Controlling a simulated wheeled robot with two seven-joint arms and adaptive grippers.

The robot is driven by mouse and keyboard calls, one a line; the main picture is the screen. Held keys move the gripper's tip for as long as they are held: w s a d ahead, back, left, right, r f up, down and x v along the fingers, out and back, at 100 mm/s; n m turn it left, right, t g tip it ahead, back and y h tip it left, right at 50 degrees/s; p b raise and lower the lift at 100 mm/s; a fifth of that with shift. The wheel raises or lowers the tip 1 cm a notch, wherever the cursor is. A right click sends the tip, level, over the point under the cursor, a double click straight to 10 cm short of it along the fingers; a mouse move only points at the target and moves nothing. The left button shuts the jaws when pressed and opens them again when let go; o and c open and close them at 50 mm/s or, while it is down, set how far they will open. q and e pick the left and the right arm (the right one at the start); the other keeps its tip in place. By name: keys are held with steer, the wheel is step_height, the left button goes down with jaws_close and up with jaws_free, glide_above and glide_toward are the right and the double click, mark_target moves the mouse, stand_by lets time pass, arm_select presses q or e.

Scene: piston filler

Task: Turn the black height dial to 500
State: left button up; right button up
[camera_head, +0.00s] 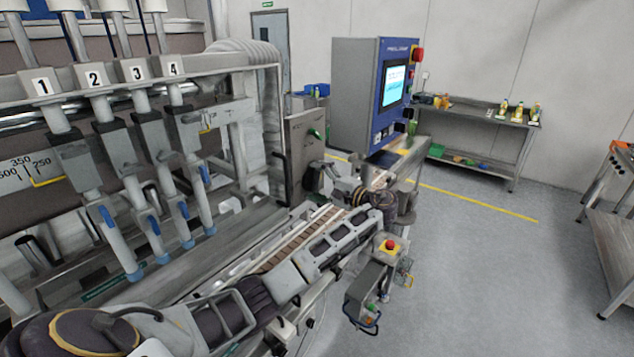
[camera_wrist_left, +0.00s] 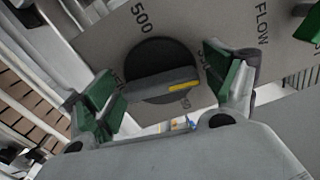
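The black dial (camera_wrist_left: 153,59) is in the left wrist view, on a grey panel (camera_wrist_left: 95,45). A grey grip bar (camera_wrist_left: 150,88) crosses it, with a yellow mark towards its right end. The mark points right, between a partly covered label at upper right and "50" below. "500" is printed at the dial's upper left. My left gripper (camera_wrist_left: 168,88) is open, its green-padded fingers at either end of the bar; I cannot tell if they touch it. In the head view it (camera_head: 316,176) is at the panel box, and the dial is hidden. My right gripper is not in view.
"FLOW" is printed right of the dial, and a green part (camera_wrist_left: 308,27) sits near the right edge. In the head view a conveyor (camera_head: 290,247) runs beneath my left arm. Numbered filling nozzles stand left, and a blue-fronted control box (camera_head: 360,95) stands behind. Open floor lies right.

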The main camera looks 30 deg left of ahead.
arm_select(q)
steer(key=c, duration=0.9)
steer(key=shift+o, duration=0.2)
